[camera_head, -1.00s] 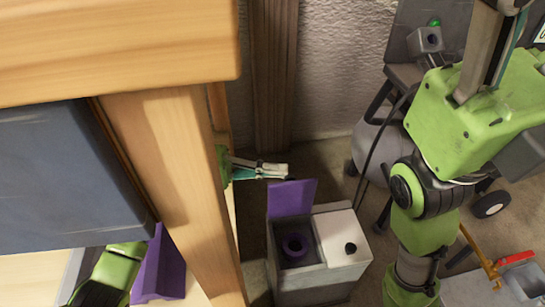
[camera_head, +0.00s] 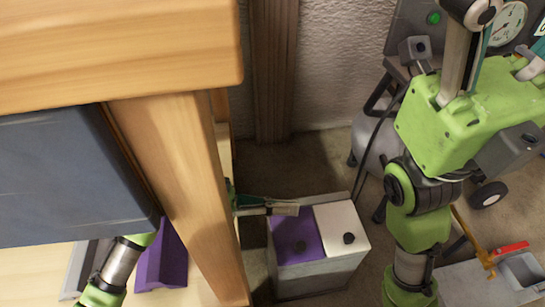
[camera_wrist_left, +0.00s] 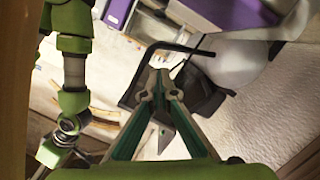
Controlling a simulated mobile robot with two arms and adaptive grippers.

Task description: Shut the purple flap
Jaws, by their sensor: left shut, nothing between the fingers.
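The purple flap (camera_head: 285,232) lies flat over the left compartment of a grey box (camera_head: 318,279) on the floor, with a dark round knob on it. The inside of that compartment is hidden. My left gripper (camera_head: 291,208) reaches in from behind the wooden post, its fingers shut and empty, at the flap's rear edge; I cannot tell whether it touches. In the left wrist view the shut fingers (camera_wrist_left: 158,82) point up the picture. My right arm (camera_head: 420,210) shows at the right, but I cannot make out its gripper.
A white lid (camera_head: 338,222) covers the box's right half. The wooden post (camera_head: 178,180) stands left of the box. A purple angled piece (camera_head: 163,262) lies at the lower left. A compressor (camera_head: 372,150) stands behind on the right.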

